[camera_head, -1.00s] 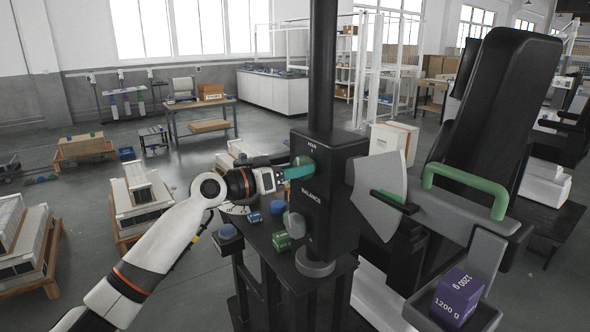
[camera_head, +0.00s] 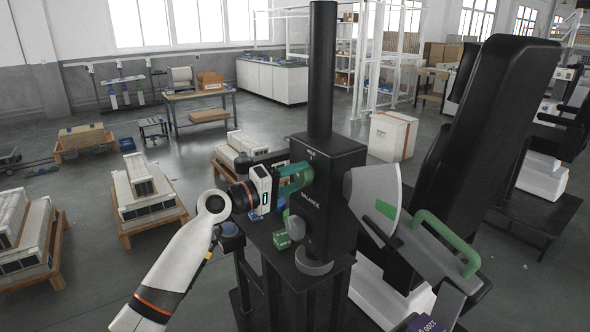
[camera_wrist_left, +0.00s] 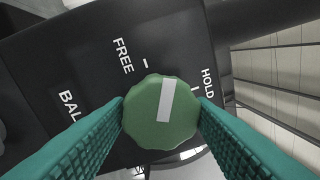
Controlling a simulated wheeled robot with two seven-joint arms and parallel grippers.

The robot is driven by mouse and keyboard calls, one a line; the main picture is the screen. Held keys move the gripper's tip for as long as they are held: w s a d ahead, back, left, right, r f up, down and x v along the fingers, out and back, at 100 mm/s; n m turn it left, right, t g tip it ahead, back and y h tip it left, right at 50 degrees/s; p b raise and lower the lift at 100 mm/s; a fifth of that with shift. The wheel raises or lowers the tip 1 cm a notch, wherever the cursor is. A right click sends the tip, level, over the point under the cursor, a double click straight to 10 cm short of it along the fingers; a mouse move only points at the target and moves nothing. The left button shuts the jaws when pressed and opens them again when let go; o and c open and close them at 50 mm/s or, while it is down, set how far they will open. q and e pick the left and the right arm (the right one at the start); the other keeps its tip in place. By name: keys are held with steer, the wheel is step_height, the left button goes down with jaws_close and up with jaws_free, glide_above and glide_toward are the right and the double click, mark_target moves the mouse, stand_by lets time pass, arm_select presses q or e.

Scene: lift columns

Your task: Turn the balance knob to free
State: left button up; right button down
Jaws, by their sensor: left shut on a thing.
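The balance knob is round and green with a white pointer bar (camera_wrist_left: 162,112). It sits on the black column housing (camera_head: 335,195), marked BALANCE. In the left wrist view, the pointer lies between the FREE and HOLD ticks, nearer the FREE tick. My left gripper (camera_head: 295,178) has its teal fingers shut on the knob, one on each side; it also shows in the left wrist view (camera_wrist_left: 161,108). The knob is mostly hidden by the fingers in the head view. My right gripper is not in view.
Right of the housing, a grey sector plate (camera_head: 375,190) and a balance arm with a green handle (camera_head: 447,240) tilt down. A purple weight (camera_head: 426,325) is cut off at the bottom edge. Small green and blue blocks lie on the dark shelf below my gripper.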

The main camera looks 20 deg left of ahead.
arm_select(q)
steer(key=n+p, duration=0.3)
steer(key=n, duration=0.1)
steer(key=shift+r, duration=0.1)
steer(key=shift+n+t+p, duration=0.3)
steer(key=shift+n+p, duration=0.25)
steer(key=shift+n, duration=0.35)
steer(key=o, duration=1)
steer(key=shift+s+f, duration=0.1)
steer(key=shift+f, duration=0.1)
